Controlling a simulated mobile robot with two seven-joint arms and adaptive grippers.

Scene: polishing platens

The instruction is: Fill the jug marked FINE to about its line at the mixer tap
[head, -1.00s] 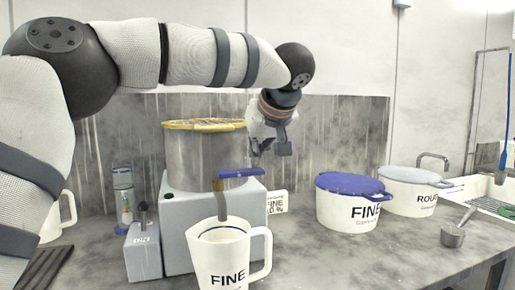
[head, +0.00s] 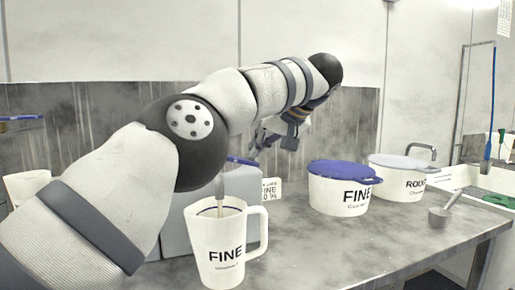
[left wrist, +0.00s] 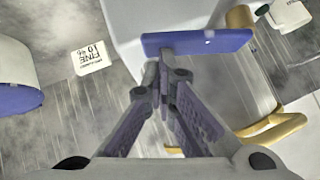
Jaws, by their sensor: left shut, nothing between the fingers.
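The white jug marked FINE (head: 224,255) stands upright on the bench at the front, below the mixer. A thin grey-brown strand runs down into its mouth; I cannot tell whether it is flowing slurry, and the level inside is unclear. The mixer's pale body (head: 180,225) is largely hidden behind my left arm. Its blue lever (head: 240,161) is partly covered by the arm and shows fully in the left wrist view (left wrist: 205,41). My left gripper (left wrist: 165,66) is shut and empty, its tips close to the lever's edge; contact is unclear. My right gripper is out of view.
A FINE card (head: 271,190) stands beside the mixer. A blue-lidded FINE pot (head: 340,197), a grey-lidded ROUGH pot (head: 398,184) and a metal scoop (head: 440,215) are to the right. Bench (head: 340,245) right of the jug is clear. Another white jug (head: 25,186) is at left.

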